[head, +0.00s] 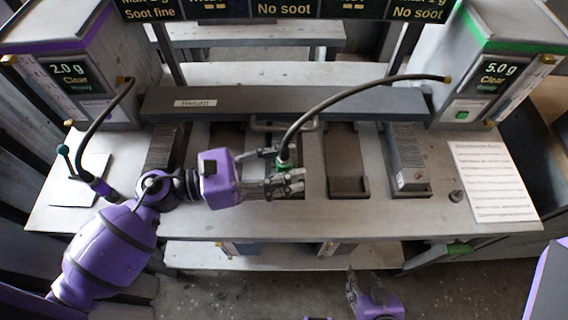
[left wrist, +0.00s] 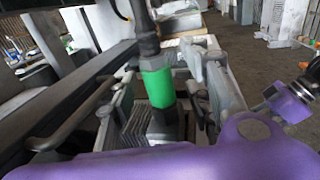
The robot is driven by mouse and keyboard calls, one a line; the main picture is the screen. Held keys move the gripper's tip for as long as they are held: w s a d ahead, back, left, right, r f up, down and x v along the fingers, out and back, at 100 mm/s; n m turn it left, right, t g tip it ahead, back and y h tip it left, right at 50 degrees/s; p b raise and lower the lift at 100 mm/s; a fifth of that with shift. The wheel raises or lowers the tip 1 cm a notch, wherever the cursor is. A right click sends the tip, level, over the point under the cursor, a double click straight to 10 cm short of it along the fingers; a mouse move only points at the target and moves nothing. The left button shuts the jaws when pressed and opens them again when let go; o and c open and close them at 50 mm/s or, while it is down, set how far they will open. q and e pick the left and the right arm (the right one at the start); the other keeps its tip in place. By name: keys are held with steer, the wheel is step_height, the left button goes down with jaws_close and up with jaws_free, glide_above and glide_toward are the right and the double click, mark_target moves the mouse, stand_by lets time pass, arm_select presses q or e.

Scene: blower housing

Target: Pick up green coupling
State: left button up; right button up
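The green coupling (head: 282,162) is at the end of the dark hose that arcs over from the machine on the right. It also shows upright in the left wrist view (left wrist: 158,84), with the dark hose end above it. My left gripper (head: 283,169) reaches in from the left over the bench. Its fingers are spread, one on each side of the coupling, and in the left wrist view gaps show beside the green sleeve. My right gripper (head: 353,286) is low in front of the bench, away from the coupling; its finger opening is unclear.
A second hose with a purple coupling (head: 101,187) lies at the left of the bench. Dark slots, a ridged grey block (head: 407,160) and a white printed sheet (head: 489,180) are on the bench. A dark crossbar (head: 350,103) runs behind the gripper.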

arm_select(q)
jaws_close()
steer(key=shift+r, duration=0.1)
